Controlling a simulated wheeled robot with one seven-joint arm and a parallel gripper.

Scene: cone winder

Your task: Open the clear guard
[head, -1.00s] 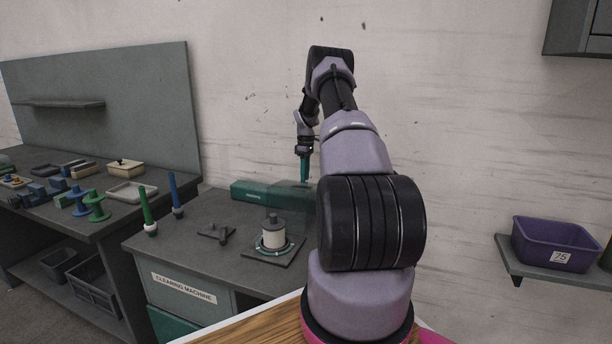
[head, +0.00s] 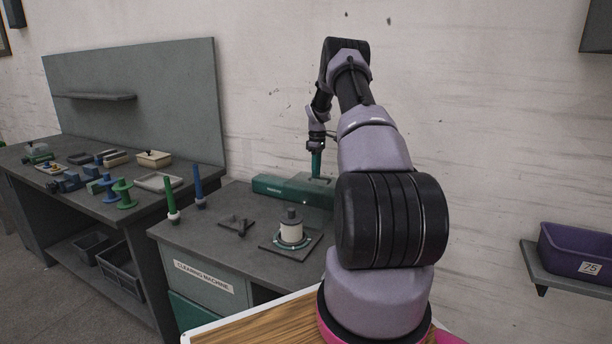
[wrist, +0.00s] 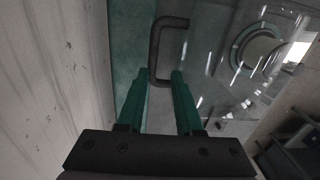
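The clear guard (wrist: 215,75) shows in the wrist view as a see-through, scratched panel with glints on it. A dark C-shaped handle (wrist: 153,48) stands on its left side. My gripper (wrist: 158,75) is open, with its two green fingers apart. The fingertips lie either side of the handle's lower end in the picture; I cannot tell whether they touch it. In the head view my gripper (head: 316,165) points down over the green machine housing (head: 285,187); the guard is hard to make out there.
A pale wall is close behind my arm. A purple bin (head: 575,250) sits on a right-hand shelf.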

